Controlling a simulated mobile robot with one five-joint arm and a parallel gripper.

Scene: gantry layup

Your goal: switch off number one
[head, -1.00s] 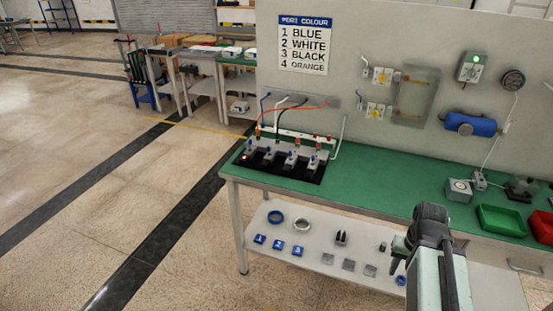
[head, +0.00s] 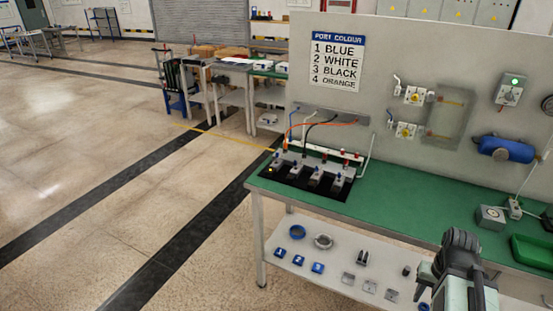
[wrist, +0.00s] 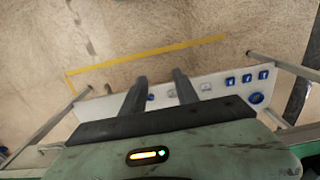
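A black panel (head: 294,181) with a row of several grey switch units (head: 315,172) with blue tops lies at the left end of the green bench. A small yellow light (head: 270,170) glows at its left end. Blue (head: 290,124), white, black and orange (head: 330,123) cables run behind the units; which cable reaches which unit is too small to tell. A sign (head: 338,61) reads port colour: 1 blue, 2 white, 3 black, 4 orange. My gripper (wrist: 160,75) is open and empty in the wrist view, its two dark fingers apart. In the head view my arm is right of the panel, at the bench's front.
The green bench top (head: 400,211) is clear in the middle. A grey box (head: 490,217) and a green bin (head: 530,251) stand at its right. The lower shelf (head: 335,277) holds rings and small blue blocks. Wall fittings and a blue cylinder (head: 506,148) hang behind. Open floor lies left.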

